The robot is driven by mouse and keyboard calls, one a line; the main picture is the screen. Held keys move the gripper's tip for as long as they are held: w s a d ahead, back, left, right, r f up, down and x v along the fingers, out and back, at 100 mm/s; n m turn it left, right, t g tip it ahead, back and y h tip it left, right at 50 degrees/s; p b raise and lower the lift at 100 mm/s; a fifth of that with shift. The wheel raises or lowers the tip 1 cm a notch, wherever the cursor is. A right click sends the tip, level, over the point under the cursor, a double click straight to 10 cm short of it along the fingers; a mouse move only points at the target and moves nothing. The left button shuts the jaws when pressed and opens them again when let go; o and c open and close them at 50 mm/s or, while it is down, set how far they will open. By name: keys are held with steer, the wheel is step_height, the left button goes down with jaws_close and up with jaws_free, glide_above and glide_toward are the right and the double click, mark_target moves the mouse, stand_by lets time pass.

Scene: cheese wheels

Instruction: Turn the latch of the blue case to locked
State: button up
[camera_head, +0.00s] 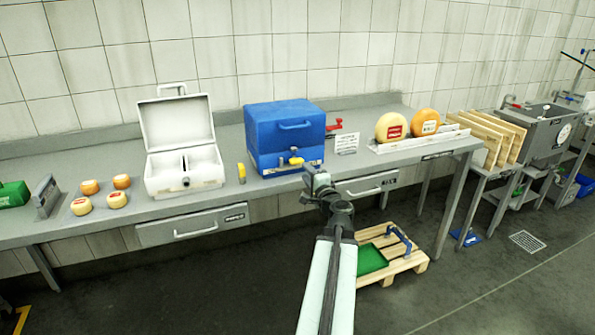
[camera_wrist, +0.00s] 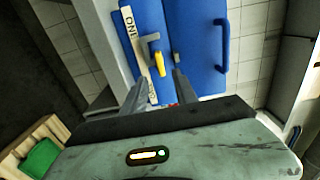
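The blue case (camera_head: 284,138) stands closed on the steel bench, its handle on the upper front. Its yellow latch (camera_head: 296,161) is on the lower front; in the wrist view the yellow lever (camera_wrist: 160,63) shows with a grey mount at one end. A white lettered strip (camera_wrist: 131,33) runs beside it. My gripper (camera_head: 314,172) is just in front of the case's lower right front. In the wrist view my gripper's (camera_wrist: 159,82) two fingers are apart, with the lever's end close to the gap between them. Contact with the lever cannot be told.
An open white case (camera_head: 183,150) stands to the left, and a small yellow block (camera_head: 242,173) sits between the cases. A red clamp-like item (camera_head: 334,127), a sign (camera_head: 347,143) and cheese wheels (camera_head: 391,127) are to the right. A pallet (camera_head: 408,262) lies on the floor.

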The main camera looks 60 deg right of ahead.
mark_target(298, 163)
steer(key=x, duration=0.8)
steer(key=shift+a, duration=0.1)
jaws_close()
